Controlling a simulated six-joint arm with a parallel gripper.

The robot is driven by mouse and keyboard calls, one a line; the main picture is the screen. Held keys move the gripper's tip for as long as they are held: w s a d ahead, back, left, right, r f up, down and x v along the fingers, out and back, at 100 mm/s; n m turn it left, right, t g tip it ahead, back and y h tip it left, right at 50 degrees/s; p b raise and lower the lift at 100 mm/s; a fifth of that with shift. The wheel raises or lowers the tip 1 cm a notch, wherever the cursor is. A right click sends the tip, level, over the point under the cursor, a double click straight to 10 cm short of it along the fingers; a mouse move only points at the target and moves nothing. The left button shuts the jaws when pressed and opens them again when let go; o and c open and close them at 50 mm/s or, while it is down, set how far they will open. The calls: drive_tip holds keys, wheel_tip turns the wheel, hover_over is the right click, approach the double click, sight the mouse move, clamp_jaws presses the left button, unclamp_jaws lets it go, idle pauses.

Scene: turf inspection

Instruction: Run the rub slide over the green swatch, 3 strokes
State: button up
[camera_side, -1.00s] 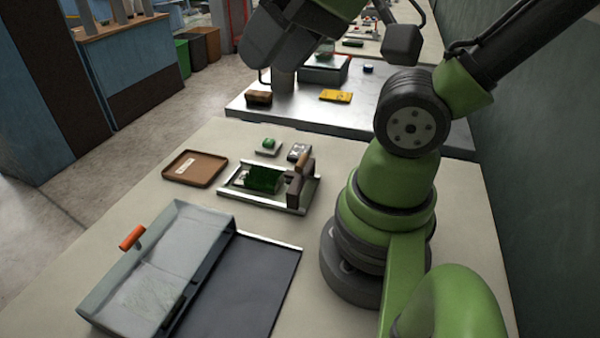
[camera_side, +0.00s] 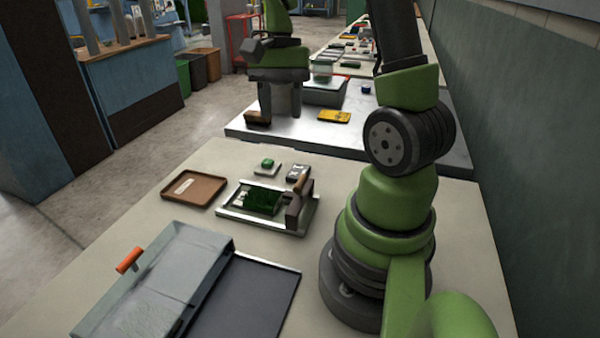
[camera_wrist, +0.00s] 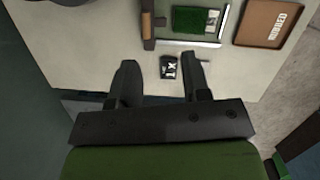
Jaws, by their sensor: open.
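The green swatch (camera_side: 262,200) lies in a metal frame with side rails (camera_side: 240,212) on the pale table. The rub slide (camera_side: 297,204), a brown block with a wooden grip, stands at the right end of the frame, beside the swatch. My gripper (camera_side: 281,112) is open, empty and pointing down, beyond the frame and apart from the slide. In the wrist view, my gripper's two fingers (camera_wrist: 160,62) are spread. The swatch (camera_wrist: 193,20) and the slide (camera_wrist: 148,20) show ahead of the fingers, partly cut off by the top edge.
A brown tray (camera_side: 180,199) marked "RUBBED" (camera_wrist: 249,39) lies left of the frame. A small green sample (camera_side: 267,163) and a dark piece marked X (camera_wrist: 168,66) lie behind it. A grey box (camera_side: 160,285) with an orange handle and a dark mat (camera_side: 250,300) occupy the front.

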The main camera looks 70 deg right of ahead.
sight(300, 179)
drive_tip(key=s+f+m, duration=0.1)
drive_tip(key=f, duration=0.3)
drive_tip(key=s+f+y, duration=0.1)
drive_tip(key=f, duration=0.4)
drive_tip(key=s+f+m+g, duration=0.1)
drive_tip(key=f, duration=0.3)
drive_tip(key=shift+s+a+f+m+y, duration=0.2)
drive_tip(key=shift+m+y, duration=0.1)
drive_tip(key=shift+y, duration=0.1)
